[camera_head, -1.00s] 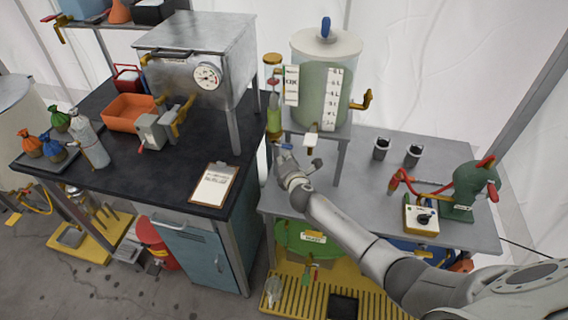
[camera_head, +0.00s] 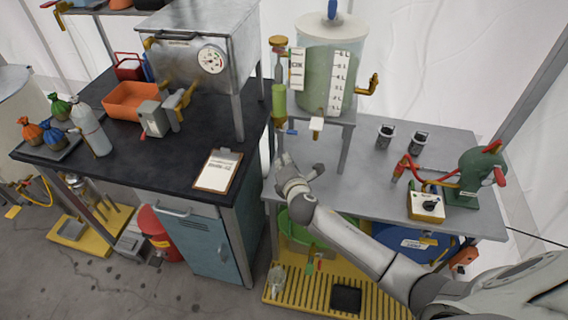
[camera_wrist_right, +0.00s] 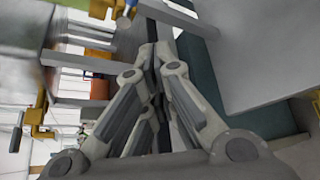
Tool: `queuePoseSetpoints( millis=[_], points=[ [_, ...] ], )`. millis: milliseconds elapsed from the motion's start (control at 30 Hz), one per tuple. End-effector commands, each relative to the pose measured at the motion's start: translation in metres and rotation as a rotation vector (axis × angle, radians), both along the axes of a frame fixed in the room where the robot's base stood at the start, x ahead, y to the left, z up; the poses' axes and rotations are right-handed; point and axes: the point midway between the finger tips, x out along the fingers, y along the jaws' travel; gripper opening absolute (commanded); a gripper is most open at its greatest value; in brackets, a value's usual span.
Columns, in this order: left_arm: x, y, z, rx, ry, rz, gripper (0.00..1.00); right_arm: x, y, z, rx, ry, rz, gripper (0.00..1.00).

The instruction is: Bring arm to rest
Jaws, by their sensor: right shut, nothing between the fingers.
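My right arm (camera_head: 350,240) reaches in from the lower right over the grey metal table. Its gripper (camera_head: 285,160) is at the table's left edge, below and in front of the green-filled tank, apart from the blue-handled valve. In the right wrist view the gripper fingers (camera_wrist_right: 155,70) are closed together with nothing held. My left gripper is not in view.
The grey table (camera_head: 400,200) holds the tank (camera_head: 328,80), two dark cups (camera_head: 385,135), a green hand-cranked device (camera_head: 470,180) and a yellow switch box (camera_head: 426,204). The black-topped bench (camera_head: 130,185) at left carries a clipboard (camera_head: 218,171), an orange tray (camera_head: 131,100) and a steel oven (camera_head: 200,45).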

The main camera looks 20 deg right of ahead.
Motion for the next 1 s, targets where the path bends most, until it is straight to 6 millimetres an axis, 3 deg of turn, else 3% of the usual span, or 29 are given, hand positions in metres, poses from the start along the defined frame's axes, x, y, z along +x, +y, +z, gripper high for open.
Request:
queuePoseSetpoints(
  millis=[767,867,967,1000],
  points=[
    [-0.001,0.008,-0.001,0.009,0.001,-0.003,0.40,-0.009,0.004,-0.001,0.009,0.010,-0.004,0.00],
    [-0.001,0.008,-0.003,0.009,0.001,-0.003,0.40,-0.017,0.001,-0.029,0.061,0.052,-0.024,0.00],
    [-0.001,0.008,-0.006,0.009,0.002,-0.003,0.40,-0.036,-0.005,-0.083,0.174,0.134,-0.074,0.00],
    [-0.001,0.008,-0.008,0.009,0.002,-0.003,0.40,-0.047,-0.008,-0.110,0.233,0.175,-0.103,0.00]
  ],
)
